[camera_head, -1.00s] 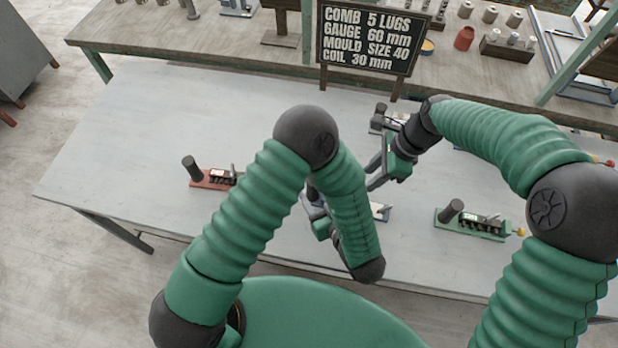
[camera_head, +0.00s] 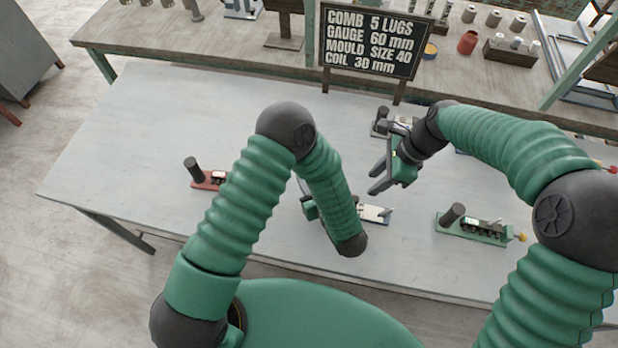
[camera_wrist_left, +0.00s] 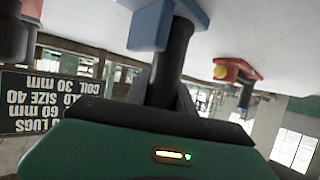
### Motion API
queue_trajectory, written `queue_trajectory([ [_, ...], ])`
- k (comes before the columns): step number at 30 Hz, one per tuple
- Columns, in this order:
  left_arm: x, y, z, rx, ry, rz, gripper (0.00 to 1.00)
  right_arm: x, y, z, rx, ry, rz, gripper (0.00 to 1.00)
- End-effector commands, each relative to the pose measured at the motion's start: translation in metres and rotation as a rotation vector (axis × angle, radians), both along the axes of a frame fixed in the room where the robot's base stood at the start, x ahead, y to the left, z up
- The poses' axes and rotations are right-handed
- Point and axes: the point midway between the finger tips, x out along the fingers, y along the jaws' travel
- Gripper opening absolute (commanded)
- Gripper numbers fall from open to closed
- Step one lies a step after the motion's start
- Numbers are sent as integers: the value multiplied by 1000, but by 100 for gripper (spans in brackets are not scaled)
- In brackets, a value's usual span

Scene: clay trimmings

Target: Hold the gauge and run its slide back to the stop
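A blue-based device (camera_head: 375,213) with a pale top plate, seemingly the gauge, lies near the middle of the table's front. My left forearm hides much of it in the head view. In the left wrist view its blue base (camera_wrist_left: 150,25) and upright black post (camera_wrist_left: 174,60) show upside down. My left gripper (camera_wrist_left: 165,95) is around that post and appears shut on it; its fingers are mostly hidden. My right gripper (camera_head: 374,180) is open and empty, above and behind the blue device, its fingers pointing left. The slide's position cannot be made out.
A red-based device (camera_head: 208,181) stands to the left and a green-based one (camera_head: 472,229) to the right. A grey one (camera_head: 382,122) is partly behind my right gripper. A lettered board (camera_head: 370,42) stands at the back, before a shelf of parts.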

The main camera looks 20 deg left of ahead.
Motion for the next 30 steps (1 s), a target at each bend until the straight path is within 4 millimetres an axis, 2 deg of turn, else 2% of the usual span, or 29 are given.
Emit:
queue_trajectory([
  [1,0,-1,0,0,0,-1,15,0,-1,0,0,0,-1,36],
  [5,0,0,0,-1,-1,-1,0,0,0,0,-1,0,0,36],
  [12,0,1,0,-2,-2,0,0,0,1,0,-1,0,0,36],
  [15,0,1,0,-2,-2,0,0,4,-6,0,0,-1,10,25],
  [21,0,0,0,-1,-2,0,0,26,-64,4,30,-6,126,0],
  [22,0,0,1,-1,-2,0,0,27,-68,4,33,-8,138,0],
  [26,0,0,0,-1,-3,-1,0,25,-68,-6,38,-7,152,0],
  [30,0,0,1,-1,-3,-1,0,21,-58,-31,37,-4,152,0],
])
